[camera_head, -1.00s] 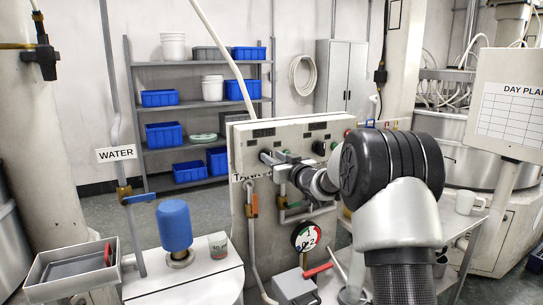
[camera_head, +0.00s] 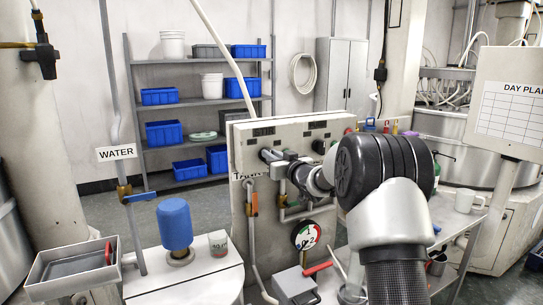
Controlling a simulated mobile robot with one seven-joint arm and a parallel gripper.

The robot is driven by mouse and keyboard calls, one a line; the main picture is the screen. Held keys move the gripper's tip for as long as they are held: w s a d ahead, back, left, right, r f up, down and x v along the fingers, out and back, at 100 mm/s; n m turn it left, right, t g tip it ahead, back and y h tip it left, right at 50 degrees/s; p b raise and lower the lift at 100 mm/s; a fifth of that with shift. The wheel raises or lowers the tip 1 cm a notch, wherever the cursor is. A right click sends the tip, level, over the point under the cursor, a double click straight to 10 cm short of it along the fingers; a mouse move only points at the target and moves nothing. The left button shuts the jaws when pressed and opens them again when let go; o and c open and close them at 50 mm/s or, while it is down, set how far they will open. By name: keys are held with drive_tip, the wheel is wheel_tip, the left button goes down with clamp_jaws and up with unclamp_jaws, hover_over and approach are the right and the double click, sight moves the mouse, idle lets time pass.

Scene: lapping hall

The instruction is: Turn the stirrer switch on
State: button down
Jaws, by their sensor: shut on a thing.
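The grey control panel (camera_head: 243,200) stands in the middle of the head view, with a dark label reading roughly "STIR" (camera_head: 263,132) at its upper left. My gripper (camera_head: 268,156) is at the panel face just below this label, reached from the right. It is shut on the stirrer switch. The switch is mostly hidden by the fingers, so I cannot tell which way it points. A second dark label (camera_head: 317,125) with a dark knob (camera_head: 318,147) is further right on the panel.
Below are a valve with an orange-brown body (camera_head: 253,204), a round gauge (camera_head: 306,236) and a red-handled lever (camera_head: 317,269). A blue-capped motor (camera_head: 175,224) and a cup (camera_head: 218,243) stand on the white top at left. A metal tray (camera_head: 72,266) is further left.

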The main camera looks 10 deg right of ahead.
drive_tip(key=shift+w+d+f+m+p, duration=0.1)
drive_tip(key=shift+d+m+p, duration=0.1)
drive_tip(key=shift+m+p, duration=1.35)
drive_tip(key=shift+w+d+f+m+p, duration=0.15)
drive_tip(key=shift+m+p, duration=0.6)
drive_tip(key=shift+m, duration=1.55)
drive_tip(key=shift+s+d+f+m+p, duration=0.1)
drive_tip(key=shift+d+m+p, duration=0.1)
drive_tip(key=shift+m+p, duration=1.35)
drive_tip(key=shift+f+m+b, duration=0.1)
drive_tip(key=shift+m+b, duration=0.25)
drive_tip(key=shift+m, duration=0.25)
drive_tip(key=c, duration=1.7)
unclamp_jaws()
drive_tip(key=b+v, duration=0.2)
drive_tip(key=v, duration=1.5)
drive_tip(key=shift+s, duration=0.2)
